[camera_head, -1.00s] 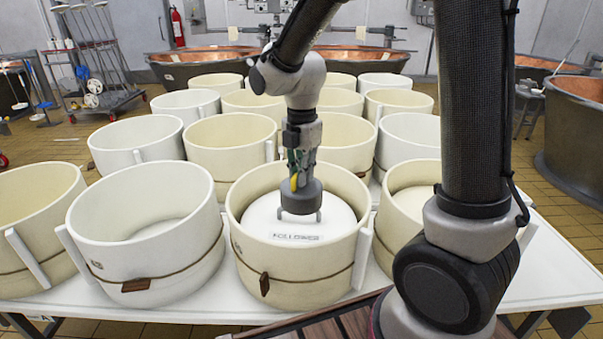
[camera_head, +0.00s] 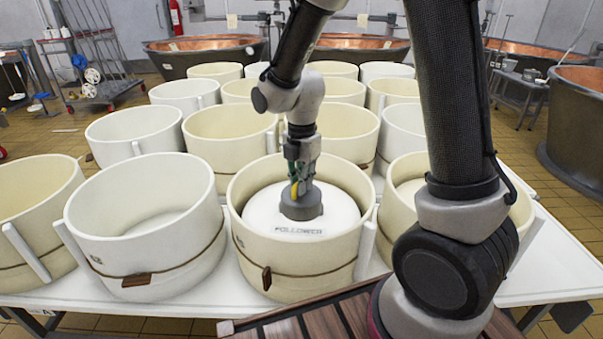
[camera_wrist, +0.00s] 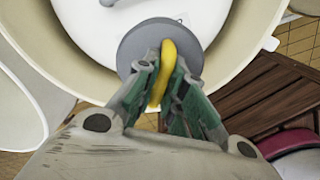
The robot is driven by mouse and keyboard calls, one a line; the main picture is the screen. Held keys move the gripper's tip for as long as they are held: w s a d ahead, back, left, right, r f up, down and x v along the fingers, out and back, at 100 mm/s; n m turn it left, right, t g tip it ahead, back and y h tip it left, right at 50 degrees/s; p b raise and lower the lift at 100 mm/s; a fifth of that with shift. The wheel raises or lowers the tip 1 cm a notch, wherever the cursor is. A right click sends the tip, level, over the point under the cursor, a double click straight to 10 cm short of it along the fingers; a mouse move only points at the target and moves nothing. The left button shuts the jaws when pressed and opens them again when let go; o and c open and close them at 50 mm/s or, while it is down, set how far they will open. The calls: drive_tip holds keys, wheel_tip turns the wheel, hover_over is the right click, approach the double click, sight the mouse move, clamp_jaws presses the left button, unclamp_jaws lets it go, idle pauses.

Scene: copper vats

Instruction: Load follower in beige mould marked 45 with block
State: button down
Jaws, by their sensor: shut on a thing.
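The beige mould (camera_head: 320,258) stands at the front centre of the table; its marking is too small to read. Inside it lies the white follower (camera_head: 338,205), labelled FOLLOWER, which also shows in the wrist view (camera_wrist: 100,35). A grey round block (camera_head: 301,208) sits upright over the follower's middle, apparently touching it. In the wrist view the block (camera_wrist: 135,50) has a yellow handle (camera_wrist: 168,60). My gripper (camera_head: 298,180) is above the block, shut on this handle. The fingers also show in the wrist view (camera_wrist: 165,88).
A white mould (camera_head: 145,235) stands close on the left, and a beige mould (camera_head: 400,195) on the right, partly behind my arm. Several more moulds fill the white table (camera_head: 560,260) behind. Brown wooden slats (camera_head: 310,325) lie in front. Copper vats (camera_head: 205,55) stand at the back.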

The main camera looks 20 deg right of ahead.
wheel_tip(320, 180, down, 9)
idle(0.8)
drive_tip(key=shift+f, duration=0.8)
idle(1.6)
drive_tip(key=c, duration=1.4)
unclamp_jaws()
drive_tip(key=shift+c, duration=0.2)
drive_tip(key=shift+r, duration=3.5)
